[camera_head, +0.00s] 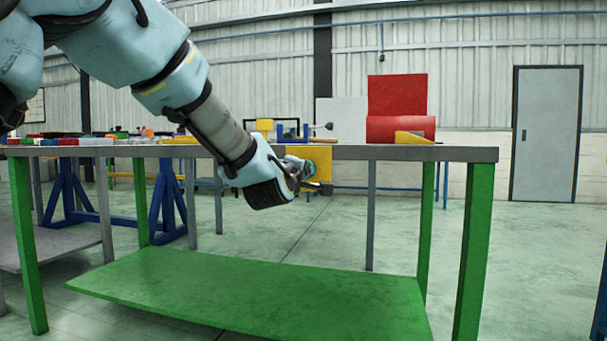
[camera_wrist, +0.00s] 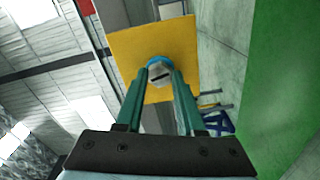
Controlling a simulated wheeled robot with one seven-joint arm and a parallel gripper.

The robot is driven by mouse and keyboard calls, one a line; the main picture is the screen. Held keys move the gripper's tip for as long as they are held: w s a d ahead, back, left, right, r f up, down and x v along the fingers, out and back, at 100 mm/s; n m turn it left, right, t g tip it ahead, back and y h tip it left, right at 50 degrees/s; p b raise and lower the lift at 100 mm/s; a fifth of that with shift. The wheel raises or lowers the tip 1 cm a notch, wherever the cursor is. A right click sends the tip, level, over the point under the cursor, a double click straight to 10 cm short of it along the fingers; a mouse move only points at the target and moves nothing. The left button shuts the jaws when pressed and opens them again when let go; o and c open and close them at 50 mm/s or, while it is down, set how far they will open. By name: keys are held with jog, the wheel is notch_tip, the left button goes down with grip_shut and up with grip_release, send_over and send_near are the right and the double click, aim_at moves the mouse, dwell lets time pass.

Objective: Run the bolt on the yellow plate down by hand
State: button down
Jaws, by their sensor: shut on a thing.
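The yellow plate (camera_wrist: 188,41) faces the wrist camera as an upright square. It also shows in the head view (camera_head: 318,158), just below the bench top's edge and partly behind my gripper. The bolt (camera_wrist: 160,74) has a round grey head with a dark slot and a blue ring around its upper edge, near the middle of the plate. My gripper (camera_wrist: 160,80) has its two green fingers on either side of the bolt head and is shut on it. In the head view my gripper (camera_head: 308,172) points right, towards the plate. The bolt's shank is hidden.
A bench with a grey top (camera_head: 440,153), green legs and a green lower shelf (camera_head: 250,295) stands before me. Tools and coloured parts lie along its top. A red panel (camera_head: 397,95) and a red cylinder (camera_head: 385,128) show behind. Floor at the right is clear.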

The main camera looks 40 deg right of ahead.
jog(key=m, duration=0.4)
jog(key=shift+s+f+m, duration=0.1)
jog(key=shift+f+m, duration=0.1)
jog(key=shift+m, duration=0.2)
jog(key=m, duration=0.4)
jog(key=shift+m+p, duration=0.3)
jog(key=shift+p, duration=0.1)
jog(key=m+p, duration=0.1)
jog(key=m, duration=0.3)
jog(key=shift+m, duration=0.3)
jog(key=m+p, duration=0.1)
jog(key=m, duration=0.3)
jog(key=m+p, duration=0.1)
jog(key=m, duration=0.3)
jog(key=shift+r, duration=0.1)
jog(key=m+p, duration=0.1)
jog(key=m, duration=0.2)
jog(key=shift+m, duration=0.3)
jog(key=m+p, duration=0.2)
jog(key=m, duration=0.3)
jog(key=shift+m+p, duration=0.4)
jog(key=shift+m, duration=0.5)
